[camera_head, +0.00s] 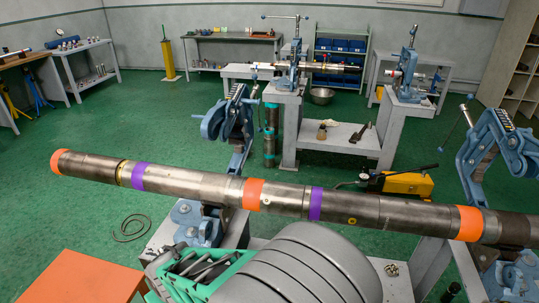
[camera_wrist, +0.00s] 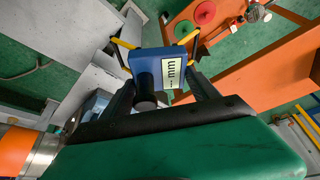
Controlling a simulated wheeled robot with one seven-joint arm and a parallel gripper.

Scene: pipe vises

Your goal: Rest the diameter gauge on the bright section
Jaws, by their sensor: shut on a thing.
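The diameter gauge (camera_wrist: 150,66) is a blue block with a pale display reading "mm" and yellow prongs spread from its far end. It shows in the wrist view, between the dark fingers of my gripper (camera_wrist: 160,84), which is shut on it. I cannot make out the gauge in the head view. The long steel pipe (camera_head: 390,211) lies across the head view, with orange and purple bands. A lighter, shinier stretch (camera_head: 231,190) lies just left of its middle orange band. In the wrist view, a shiny stretch (camera_wrist: 42,152) beside an orange band shows at lower left, apart from the gauge.
Blue vises (camera_head: 229,118) and (camera_head: 497,150) stand at the pipe. An orange tabletop (camera_head: 82,278) is at front left. A yellow pump (camera_head: 408,184) sits behind the pipe. Workbenches line the back wall; the green floor (camera_head: 60,215) at left is mostly clear.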

